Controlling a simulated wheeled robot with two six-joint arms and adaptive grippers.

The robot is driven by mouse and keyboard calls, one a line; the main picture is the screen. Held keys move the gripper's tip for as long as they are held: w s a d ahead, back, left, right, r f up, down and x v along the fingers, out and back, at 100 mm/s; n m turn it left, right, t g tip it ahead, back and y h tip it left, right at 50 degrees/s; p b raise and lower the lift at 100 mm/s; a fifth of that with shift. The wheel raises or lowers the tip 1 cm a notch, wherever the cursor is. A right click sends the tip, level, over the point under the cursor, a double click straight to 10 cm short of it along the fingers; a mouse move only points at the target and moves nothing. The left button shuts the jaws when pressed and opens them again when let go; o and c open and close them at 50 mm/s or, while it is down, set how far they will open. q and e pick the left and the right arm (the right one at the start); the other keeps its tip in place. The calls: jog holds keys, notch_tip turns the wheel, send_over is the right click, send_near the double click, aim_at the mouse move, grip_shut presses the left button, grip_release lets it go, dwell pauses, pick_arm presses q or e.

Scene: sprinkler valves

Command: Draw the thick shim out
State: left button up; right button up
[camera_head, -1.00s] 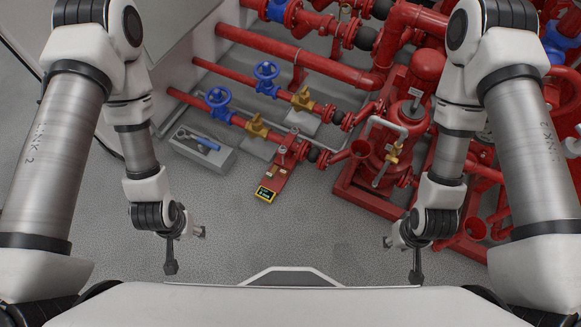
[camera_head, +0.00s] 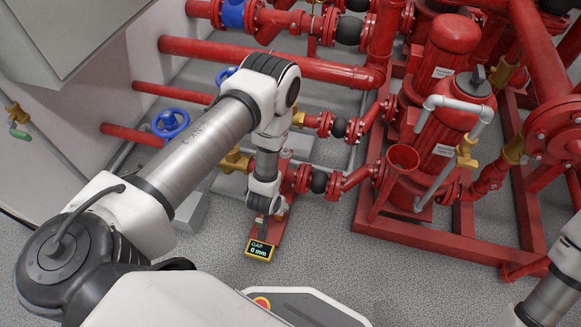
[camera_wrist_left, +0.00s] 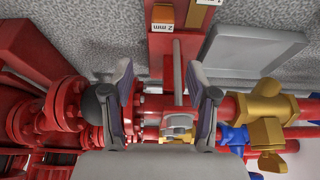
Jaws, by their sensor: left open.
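My left gripper (camera_head: 268,210) is over the red fixture, near its small display (camera_head: 258,250), which reads GAP 0 mm. In the left wrist view the left gripper (camera_wrist_left: 160,72) is open, its two fingers apart with nothing held. A grey upright bar (camera_wrist_left: 177,80) on the fixture shows between the fingers. Beyond the fingertips, an orange block (camera_wrist_left: 163,18) carries a label that seems to read 2 mm, upside down. A brass-coloured piece (camera_wrist_left: 204,14) with a cut-off label is next to it. I cannot tell which is the thick shim. My right gripper is out of view.
Red flanged pipework (camera_wrist_left: 65,105) lies close on the left in the wrist view. A brass valve (camera_wrist_left: 265,105) and a grey plate (camera_wrist_left: 250,48) are on the right. In the head view a red pump (camera_head: 440,130) stands to the right; the floor in front is open.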

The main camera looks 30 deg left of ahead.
pick_arm(q)
jog(key=b+x, duration=0.1)
jog(key=x, duration=0.2)
jog(key=s+b+x, duration=0.1)
jog(key=b+x, duration=0.1)
jog(key=x, duration=0.1)
jog(key=b+x, duration=0.2)
jog(key=x, duration=0.2)
jog(key=shift+s+d+f, duration=0.1)
jog(key=shift+s+f, duration=0.25)
jog(key=shift+s, duration=0.05)
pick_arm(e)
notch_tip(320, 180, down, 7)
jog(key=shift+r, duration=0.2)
pick_arm(q)
jog(key=shift+r, duration=0.1)
jog(key=shift+c, duration=0.3)
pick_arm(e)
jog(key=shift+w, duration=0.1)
pick_arm(q)
grip_shut()
jog(key=shift+s, duration=0.1)
